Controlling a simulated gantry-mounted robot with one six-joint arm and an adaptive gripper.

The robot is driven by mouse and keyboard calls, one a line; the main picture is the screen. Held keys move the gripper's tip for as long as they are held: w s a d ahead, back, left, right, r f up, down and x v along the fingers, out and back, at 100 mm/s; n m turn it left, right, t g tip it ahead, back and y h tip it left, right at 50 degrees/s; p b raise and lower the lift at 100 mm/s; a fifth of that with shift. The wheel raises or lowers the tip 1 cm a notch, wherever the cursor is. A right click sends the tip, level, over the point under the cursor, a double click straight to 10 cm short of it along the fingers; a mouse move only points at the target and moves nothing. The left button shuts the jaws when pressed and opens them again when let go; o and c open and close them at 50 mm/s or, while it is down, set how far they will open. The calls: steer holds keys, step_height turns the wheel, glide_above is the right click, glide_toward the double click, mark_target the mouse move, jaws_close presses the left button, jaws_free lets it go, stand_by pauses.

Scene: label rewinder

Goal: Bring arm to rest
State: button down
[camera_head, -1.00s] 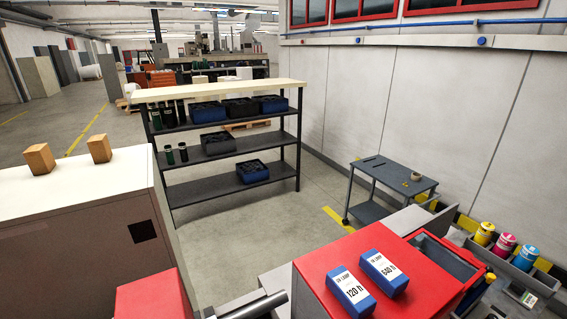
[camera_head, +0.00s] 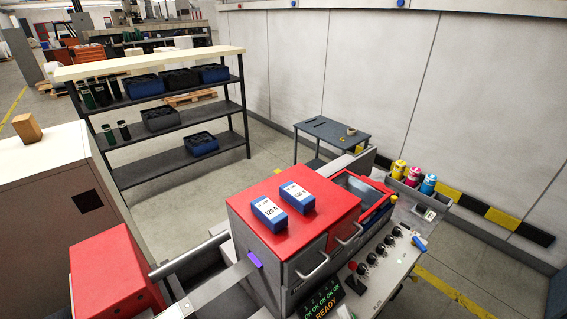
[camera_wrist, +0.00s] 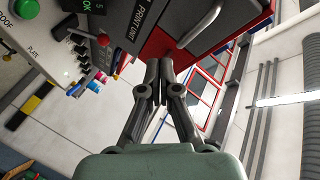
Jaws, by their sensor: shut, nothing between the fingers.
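My gripper (camera_wrist: 160,88) shows in the wrist view with its two dark fingers together and nothing between them. It appears in front of the machine's print unit (camera_wrist: 150,22), apart or touching I cannot tell. The wrist picture is turned, with the wall and windows to the right. My gripper does not show in the head view.
The red-topped label machine (camera_head: 330,205) carries two blue lamp boxes (camera_head: 269,213) (camera_head: 297,196). A shelf (camera_head: 150,62) with blue bins stands behind, and a grey cart (camera_head: 333,133) by the wall. Floor between them is clear.

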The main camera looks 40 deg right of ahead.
steer(key=w+a+r+n+y+p, duration=0.1)
steer(key=w+a+r+n+y, duration=0.3)
steer(key=a, duration=0.5)
steer(key=w+a+r+n+y, duration=0.1)
steer(key=w+a+r+n, duration=0.4)
steer(key=a, duration=0.4)
steer(key=a+r+n+y, duration=0.2)
steer(key=a+n, duration=0.5)
steer(key=a, duration=0.6)
steer(key=shift+s+r+n+y, duration=0.25)
steer(key=shift+r+n+y, duration=0.05)
steer(key=shift+r, duration=0.45)
